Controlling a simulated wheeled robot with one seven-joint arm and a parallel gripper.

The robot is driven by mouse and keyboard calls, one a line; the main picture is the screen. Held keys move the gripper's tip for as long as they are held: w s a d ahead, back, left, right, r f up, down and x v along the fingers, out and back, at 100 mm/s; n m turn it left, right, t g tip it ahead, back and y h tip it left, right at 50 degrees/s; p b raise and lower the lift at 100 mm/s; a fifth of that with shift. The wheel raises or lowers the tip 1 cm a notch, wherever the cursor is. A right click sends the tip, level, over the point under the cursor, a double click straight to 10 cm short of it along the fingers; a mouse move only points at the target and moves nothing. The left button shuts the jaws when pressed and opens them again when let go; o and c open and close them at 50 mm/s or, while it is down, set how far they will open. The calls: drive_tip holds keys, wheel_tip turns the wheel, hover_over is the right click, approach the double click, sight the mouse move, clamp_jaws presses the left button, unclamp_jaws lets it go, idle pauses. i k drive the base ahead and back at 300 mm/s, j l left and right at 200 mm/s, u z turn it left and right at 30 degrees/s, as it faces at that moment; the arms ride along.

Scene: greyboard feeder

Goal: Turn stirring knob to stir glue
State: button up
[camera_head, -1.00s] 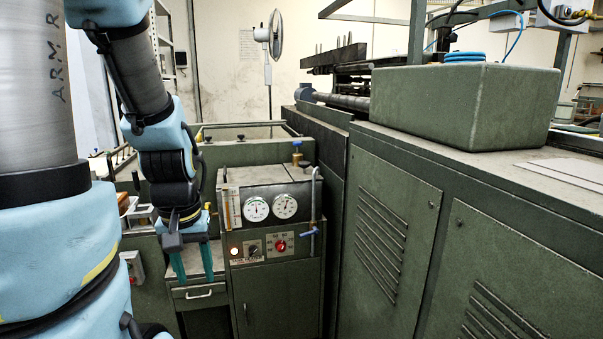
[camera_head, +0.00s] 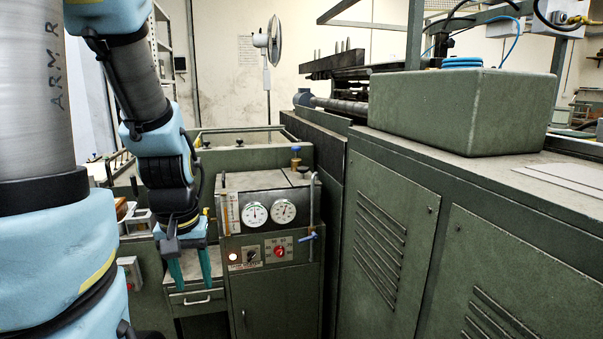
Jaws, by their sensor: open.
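The glue unit (camera_head: 265,190) is a grey-green cabinet with two round white gauges on its upper front. Below the gauges, a control panel carries a black knob (camera_head: 251,254) on a dark plate at the left and a red knob (camera_head: 279,251) on a lighter plate at the right. The plate lettering is too small to read, so I cannot tell which knob is for stirring. My gripper (camera_head: 188,277) points down with its teal fingers apart and empty. In the picture it is left of the panel, in front of the drawer, apart from both knobs.
A drawer (camera_head: 197,301) with a pale handle is behind my fingers. A blue-handled valve and pipe (camera_head: 312,237) stand at the panel's right edge. A large green machine with louvred doors (camera_head: 388,230) bounds the right side.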

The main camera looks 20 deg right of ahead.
sight(303, 170)
drive_tip(key=i+u, duration=0.35)
drive_tip(key=i, duration=0.15)
drive_tip(key=i+l+u, duration=0.35)
drive_tip(key=i+j, duration=0.1)
